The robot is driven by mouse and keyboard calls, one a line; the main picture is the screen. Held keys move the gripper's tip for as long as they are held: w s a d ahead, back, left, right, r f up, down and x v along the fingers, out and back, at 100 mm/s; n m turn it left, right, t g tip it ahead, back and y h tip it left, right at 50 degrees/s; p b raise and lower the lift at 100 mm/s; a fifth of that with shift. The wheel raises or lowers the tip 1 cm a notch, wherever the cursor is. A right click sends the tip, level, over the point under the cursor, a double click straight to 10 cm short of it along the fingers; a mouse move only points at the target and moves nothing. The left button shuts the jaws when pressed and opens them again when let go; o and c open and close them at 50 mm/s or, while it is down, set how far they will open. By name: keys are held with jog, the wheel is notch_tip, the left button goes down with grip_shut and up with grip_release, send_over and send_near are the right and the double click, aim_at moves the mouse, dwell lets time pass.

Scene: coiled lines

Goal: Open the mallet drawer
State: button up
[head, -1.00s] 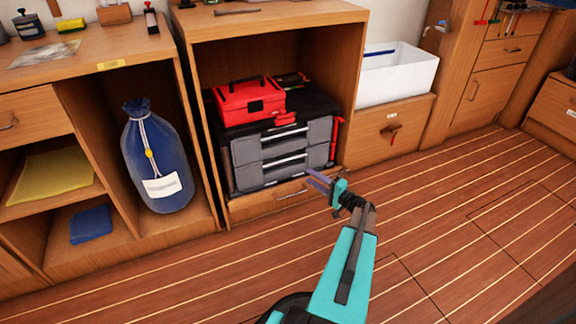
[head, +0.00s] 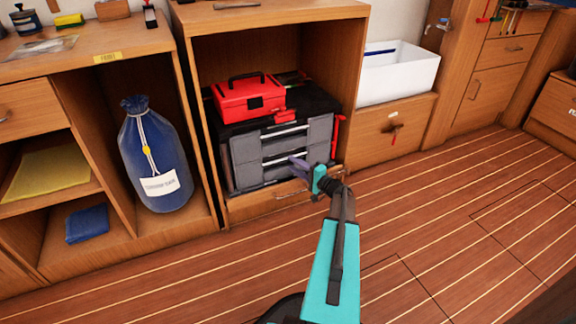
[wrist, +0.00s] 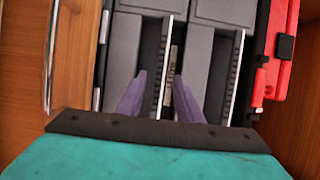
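A black and grey toolbox (head: 240,165) stands in the open cabinet bay, with two stacked grey drawers that look closed. The upper drawer (head: 316,130) and lower drawer (head: 247,176) have pale handle bars. I cannot read a label showing which drawer is the mallet drawer. My gripper (head: 296,165) is in front of the lower drawer and covers part of it. In the wrist view, the purple fingers of my gripper (wrist: 160,95) are apart, with nothing seen held between them. A grey strip (wrist: 172,68) shows beyond and between the fingertips; contact cannot be told.
A red box (head: 248,100) sits on the toolbox. A wooden drawer with a metal handle (head: 291,194) lies below it. A blue sack (head: 153,165) stands left, a white bin (head: 397,75) right. The floor (head: 450,230) is clear.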

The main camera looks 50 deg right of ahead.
aim_at(286, 160)
jog(key=shift+w+b, duration=0.4)
jog(key=shift+w, duration=1.35)
grip_shut()
jog(key=shift+a, duration=0.15)
